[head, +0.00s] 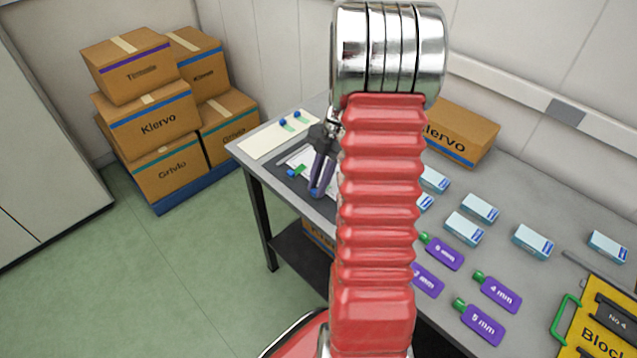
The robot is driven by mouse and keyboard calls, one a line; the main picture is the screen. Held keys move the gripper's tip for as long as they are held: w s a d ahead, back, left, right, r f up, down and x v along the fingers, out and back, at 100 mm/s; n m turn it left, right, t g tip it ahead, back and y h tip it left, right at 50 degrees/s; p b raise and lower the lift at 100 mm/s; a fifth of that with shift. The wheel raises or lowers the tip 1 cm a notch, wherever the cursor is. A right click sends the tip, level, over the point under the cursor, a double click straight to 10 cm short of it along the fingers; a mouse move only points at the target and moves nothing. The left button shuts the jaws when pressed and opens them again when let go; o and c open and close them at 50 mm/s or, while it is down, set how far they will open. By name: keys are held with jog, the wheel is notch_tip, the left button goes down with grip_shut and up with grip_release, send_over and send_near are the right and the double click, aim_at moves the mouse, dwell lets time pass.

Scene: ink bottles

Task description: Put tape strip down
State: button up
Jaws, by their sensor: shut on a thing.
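My gripper (320,188) points down over the front left part of the grey table, just left of my red arm. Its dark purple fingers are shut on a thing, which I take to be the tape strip. A small green and blue piece (297,171) shows just left of the fingers; I cannot tell whether it is in the jaws or lies behind them. Two similar blue and green pieces (286,123) lie on a cream board (262,143) at the table's far left corner. A dark mat with a white sheet lies behind the gripper, partly hidden.
My arm hides the table's middle. Right of it are several light blue boxes (480,208), purple mm tags (483,325) with green ends, a yellow case (590,325) and a carton (462,135) at the wall.

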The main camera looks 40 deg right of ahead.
jog(key=o, duration=0.7)
jog(key=v, duration=1.2)
jog(key=shift+r, duration=0.1)
jog(key=shift+a, duration=0.1)
dwell(0.3)
jog(key=s+a+r+m+t+h, duration=0.1)
jog(key=s+a+r+m+h, duration=0.2)
jog(key=a, duration=0.5)
jog(key=a+r+m+t, duration=0.1)
jog(key=a+r+m, duration=0.3)
jog(key=a, duration=0.5)
jog(key=s+a+r+m+t+h, duration=0.1)
jog(key=s+a+r+m+h, duration=0.1)
jog(key=a+m, duration=0.45)
jog(key=s+a+m+t, duration=0.1)
jog(key=a, duration=0.1)
jog(key=s+a+m+t, duration=0.1)
jog(key=s+a+m, duration=0.1)
jog(key=a, duration=0.1)
jog(key=s+a+m, duration=0.2)
jog(key=a, duration=0.1)
jog(key=shift+s+a+f+t, duration=0.15)
jog(key=shift+s+t, duration=0.1)
jog(key=shift+t, duration=0.15)
